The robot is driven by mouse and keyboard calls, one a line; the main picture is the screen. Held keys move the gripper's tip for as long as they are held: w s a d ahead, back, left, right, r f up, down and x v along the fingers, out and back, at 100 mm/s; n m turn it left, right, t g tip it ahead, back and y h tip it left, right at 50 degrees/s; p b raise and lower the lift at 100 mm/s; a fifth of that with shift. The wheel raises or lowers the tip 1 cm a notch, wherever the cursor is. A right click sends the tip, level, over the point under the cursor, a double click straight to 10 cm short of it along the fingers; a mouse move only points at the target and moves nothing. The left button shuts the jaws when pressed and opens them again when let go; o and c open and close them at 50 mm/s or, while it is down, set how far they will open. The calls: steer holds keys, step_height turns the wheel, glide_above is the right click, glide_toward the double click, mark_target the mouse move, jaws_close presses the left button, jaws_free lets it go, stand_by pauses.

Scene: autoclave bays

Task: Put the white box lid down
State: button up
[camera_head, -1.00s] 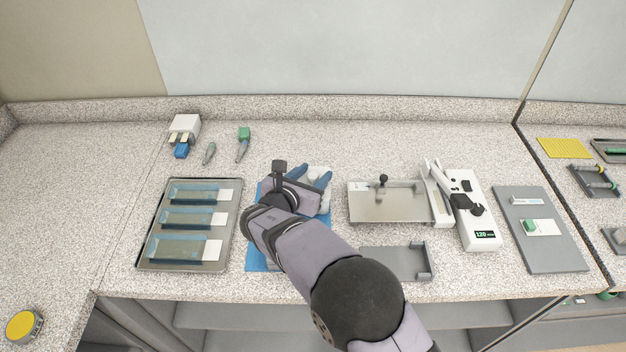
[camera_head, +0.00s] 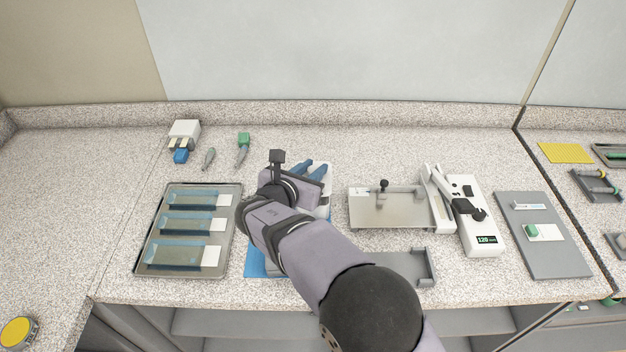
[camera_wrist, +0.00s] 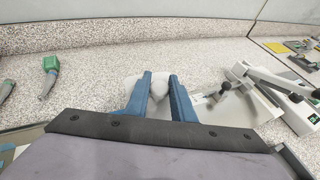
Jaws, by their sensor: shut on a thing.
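My gripper (camera_head: 311,170) has two blue fingers, also seen in the wrist view (camera_wrist: 160,76). It is above the blue mat (camera_head: 256,262) at the middle of the bench. The fingers are shut on a pale white, rounded thing (camera_wrist: 138,86), which I take to be the white box lid. Some white (camera_head: 324,200) shows beside the fingers in the head view. My wrist and forearm hide most of it, so its full shape and its gap to the mat cannot be told.
Left is a metal tray (camera_head: 147,262) with several blue-and-white slides. Right are a metal plate stand (camera_head: 385,212), a white device with a display (camera_head: 482,225) and a grey tray (camera_head: 420,268). Tools and a white block (camera_head: 184,129) lie behind.

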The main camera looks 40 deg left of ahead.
mark_target(313, 169)
step_height(313, 169, up, 6)
steer(key=shift+r+b, duration=0.15)
steer(key=shift+b, duration=0.35)
steer(key=shift+s+a+f+b, duration=2.55)
steer(key=shift+s+a, duration=0.35)
steer(key=shift+s, duration=2.2)
steer(key=shift+f+p, duration=0.8)
steer(key=shift+f, duration=4.2)
steer(key=shift+f, duration=0.1)
steer(key=shift+f, duration=0.15)
steer(key=o, duration=1)
